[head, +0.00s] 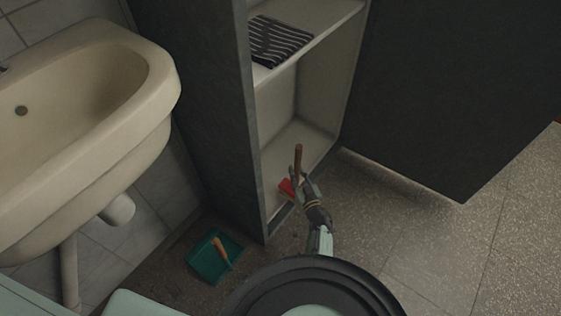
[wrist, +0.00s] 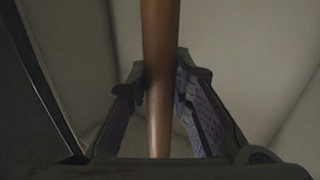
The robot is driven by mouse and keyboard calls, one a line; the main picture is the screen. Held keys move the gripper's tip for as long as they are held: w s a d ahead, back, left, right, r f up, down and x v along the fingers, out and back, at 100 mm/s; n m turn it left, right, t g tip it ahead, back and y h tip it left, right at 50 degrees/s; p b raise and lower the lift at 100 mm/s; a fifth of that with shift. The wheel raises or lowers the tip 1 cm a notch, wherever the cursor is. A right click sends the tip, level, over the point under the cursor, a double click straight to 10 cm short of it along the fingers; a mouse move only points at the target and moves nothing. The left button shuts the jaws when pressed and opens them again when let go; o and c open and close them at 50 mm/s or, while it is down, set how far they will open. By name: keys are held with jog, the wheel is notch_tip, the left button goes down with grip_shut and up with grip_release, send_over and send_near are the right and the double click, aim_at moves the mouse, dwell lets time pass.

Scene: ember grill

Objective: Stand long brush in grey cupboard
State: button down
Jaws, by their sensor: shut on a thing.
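The long brush has a brown wooden handle (head: 298,156) that stands up out of my gripper. A red part (head: 287,187), which looks like its head, shows low beside the gripper. My gripper (head: 299,178) is shut on the handle at the front of the lower compartment of the grey cupboard (head: 232,120). In the wrist view the handle (wrist: 160,35) runs between the two finger pads. The cupboard stands open, with a pale floor (head: 305,140) inside. I cannot tell whether the brush touches that floor; its lower end is partly hidden by the gripper.
A striped dark cloth (head: 279,41) lies on the shelf (head: 320,38) above. The open dark door (head: 450,90) is at right. A washbasin (head: 85,130) stands at left. A green dustpan (head: 207,259) with an orange-handled item lies on the floor. The floor at right is clear.

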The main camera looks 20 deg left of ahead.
jog(key=w+a+f+b, duration=0.4)
jog(key=w+a+b, duration=0.4)
jog(key=b, duration=0.4)
jog(key=shift+w+a+f, duration=0.25)
jog(key=shift+w+a, duration=0.05)
jog(key=shift+a, duration=0.5)
jog(key=shift+f, duration=0.15)
jog(key=c, duration=1.4)
grip_release()
jog(key=shift+f, duration=0.1)
jog(key=shift+c, duration=0.2)
